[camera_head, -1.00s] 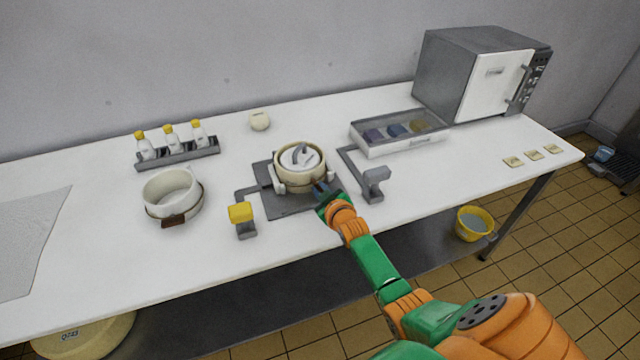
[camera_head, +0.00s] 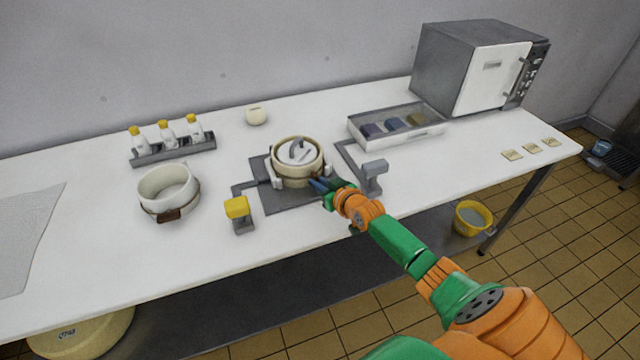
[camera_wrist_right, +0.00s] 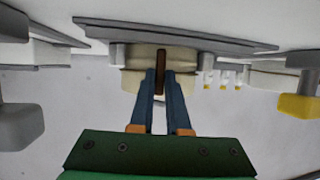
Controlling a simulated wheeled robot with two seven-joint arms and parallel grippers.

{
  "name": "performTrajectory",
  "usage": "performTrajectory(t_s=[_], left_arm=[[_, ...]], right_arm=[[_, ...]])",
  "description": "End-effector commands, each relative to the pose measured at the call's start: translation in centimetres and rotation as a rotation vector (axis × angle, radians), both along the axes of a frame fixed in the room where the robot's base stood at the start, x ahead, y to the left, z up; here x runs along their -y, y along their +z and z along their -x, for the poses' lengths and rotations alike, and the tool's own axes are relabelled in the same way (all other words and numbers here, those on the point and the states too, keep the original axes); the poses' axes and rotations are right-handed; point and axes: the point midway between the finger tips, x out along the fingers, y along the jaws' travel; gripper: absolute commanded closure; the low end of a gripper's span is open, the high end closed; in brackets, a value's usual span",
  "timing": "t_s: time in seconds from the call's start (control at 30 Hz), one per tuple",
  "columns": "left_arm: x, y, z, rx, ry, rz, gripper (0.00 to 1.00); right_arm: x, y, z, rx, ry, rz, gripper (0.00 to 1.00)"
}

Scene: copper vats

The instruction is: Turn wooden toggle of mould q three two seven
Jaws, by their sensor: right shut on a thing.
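A round cream mould (camera_head: 297,160) with a pale lid and a curved grey handle sits on a dark grey plate in the middle of the table. No label on it is readable. Its brown wooden toggle (camera_wrist_right: 160,72) stands upright in the right wrist view, between the two blue fingers. My right gripper (camera_head: 316,184) is shut on this toggle at the mould's front right side; the fingers partly hide it in the head view. A second, open cream mould (camera_head: 168,186) with a brown wooden toggle (camera_head: 169,215) stands to the left. My left gripper is not in view.
A grey post (camera_head: 373,178) stands close right of my gripper, and a yellow-topped post (camera_head: 238,212) stands front left of the plate (camera_head: 290,203). Behind are a bottle rack (camera_head: 175,149), a tray (camera_head: 395,140) and an oven (camera_head: 475,70). The front table strip is clear.

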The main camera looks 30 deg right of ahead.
Motion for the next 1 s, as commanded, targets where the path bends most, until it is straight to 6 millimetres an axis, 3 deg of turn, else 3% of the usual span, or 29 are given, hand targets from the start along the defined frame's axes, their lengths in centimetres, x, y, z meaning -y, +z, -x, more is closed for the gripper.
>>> performTrajectory(t_s=[0.3,0.33,0.37,0.7,1.0], left_arm=[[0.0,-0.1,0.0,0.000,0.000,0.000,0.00],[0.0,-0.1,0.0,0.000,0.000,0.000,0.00],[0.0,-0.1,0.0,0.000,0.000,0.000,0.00],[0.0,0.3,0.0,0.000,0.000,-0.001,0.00],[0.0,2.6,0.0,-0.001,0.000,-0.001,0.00]], right_arm=[[-0.3,-0.6,0.2,-0.016,0.004,-0.005,1.00],[-0.3,-0.6,0.2,-0.016,0.004,-0.005,0.80],[-0.3,-0.6,0.2,-0.016,0.003,-0.004,0.72],[-0.2,0.0,0.4,-0.006,0.003,-0.002,0.72],[-0.5,1.8,4.5,-0.012,0.004,-0.002,0.72]])
